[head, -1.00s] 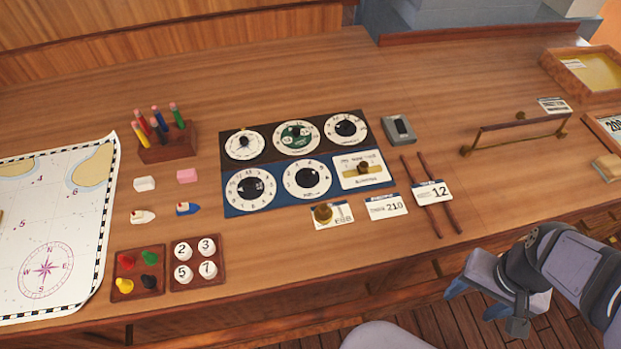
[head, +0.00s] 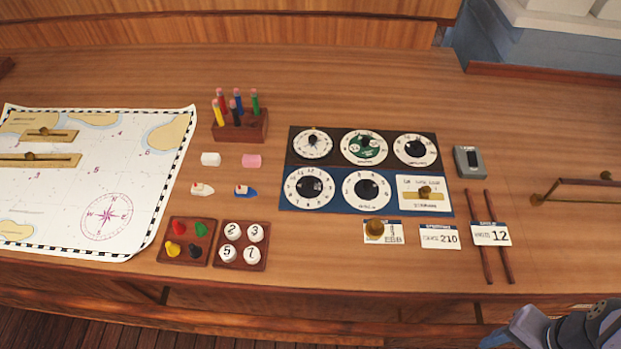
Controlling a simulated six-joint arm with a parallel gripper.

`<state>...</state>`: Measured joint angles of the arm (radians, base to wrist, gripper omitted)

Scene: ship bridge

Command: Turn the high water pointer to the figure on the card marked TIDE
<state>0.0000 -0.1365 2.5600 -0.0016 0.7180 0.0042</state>
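A dial panel lies on the desk, with a black upper strip (head: 339,142) and a blue lower strip (head: 333,205). The upper strip has a left dial (head: 312,145), a green-centred dial (head: 364,148) and a right dial (head: 416,150). The lower strip has two black-knobbed dials (head: 309,188) (head: 366,188) and a white plate (head: 425,208) with a brass slider. Dial names are too small to read, so I cannot tell which is high water. A card reading EBB (head: 394,238) is partly hidden under a brass weight (head: 375,229); its heading is unclear. My gripper (head: 515,334) is partly cut off bottom right, away from the panel.
Cards reading 210 (head: 440,237) and 12 (head: 491,234) lie right of the weight, the latter across two wooden rods (head: 503,262). Bare desk lies behind.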

